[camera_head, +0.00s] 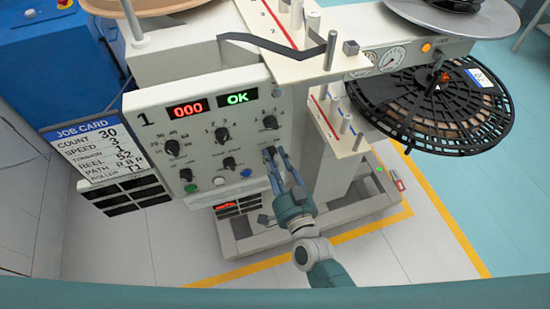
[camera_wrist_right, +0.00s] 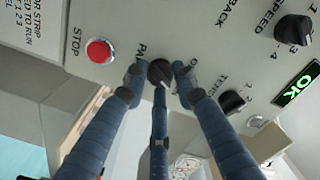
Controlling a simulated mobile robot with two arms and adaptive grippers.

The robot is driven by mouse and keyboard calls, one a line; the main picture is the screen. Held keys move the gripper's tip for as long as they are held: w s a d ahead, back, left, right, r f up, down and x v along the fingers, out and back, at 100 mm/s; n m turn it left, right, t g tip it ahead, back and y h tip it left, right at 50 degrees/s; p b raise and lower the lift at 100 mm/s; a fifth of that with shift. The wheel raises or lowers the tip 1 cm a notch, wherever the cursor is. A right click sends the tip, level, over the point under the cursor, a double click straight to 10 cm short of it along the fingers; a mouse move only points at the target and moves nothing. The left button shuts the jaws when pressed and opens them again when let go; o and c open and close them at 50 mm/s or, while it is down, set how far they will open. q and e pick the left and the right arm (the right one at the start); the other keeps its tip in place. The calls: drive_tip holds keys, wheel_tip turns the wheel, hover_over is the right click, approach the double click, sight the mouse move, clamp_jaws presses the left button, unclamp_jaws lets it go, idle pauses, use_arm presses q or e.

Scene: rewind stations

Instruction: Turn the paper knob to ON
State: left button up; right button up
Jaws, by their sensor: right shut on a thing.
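The paper knob (camera_wrist_right: 160,72) is a small black dial on the beige panel, with a partly hidden label starting "PA" beside it in the right wrist view. My right gripper (camera_wrist_right: 159,76) has its blue fingers on both sides of this knob and is shut on it. In the head view my right gripper (camera_head: 274,158) reaches the lower right part of the control panel (camera_head: 158,101), and its fingers cover most of the knob. The knob's pointer and most of its ON marking are too small or hidden to read. My left gripper is out of view.
A red STOP button (camera_wrist_right: 99,50) sits close to the knob. Other black dials, such as the speed knob (camera_wrist_right: 293,29), are nearby. The displays read 000 (camera_head: 188,108) and OK (camera_head: 238,97). A job card (camera_head: 95,150) hangs at left; a black reel (camera_head: 430,105) sticks out at right.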

drive_tip(key=shift+o, duration=0.3)
drive_tip(key=shift+w+r+m, duration=0.1)
drive_tip(key=shift+r+m, duration=0.15)
drive_tip(key=shift+m, duration=0.75)
drive_tip(key=o, duration=1.1)
drive_tip(key=shift+a, duration=0.1)
drive_tip(key=shift+f, duration=0.1)
drive_tip(key=shift+s+f, duration=0.1)
drive_tip(key=shift+s, duration=0.3)
drive_tip(key=v, duration=1.1)
drive_tip(key=shift+s, duration=0.15)
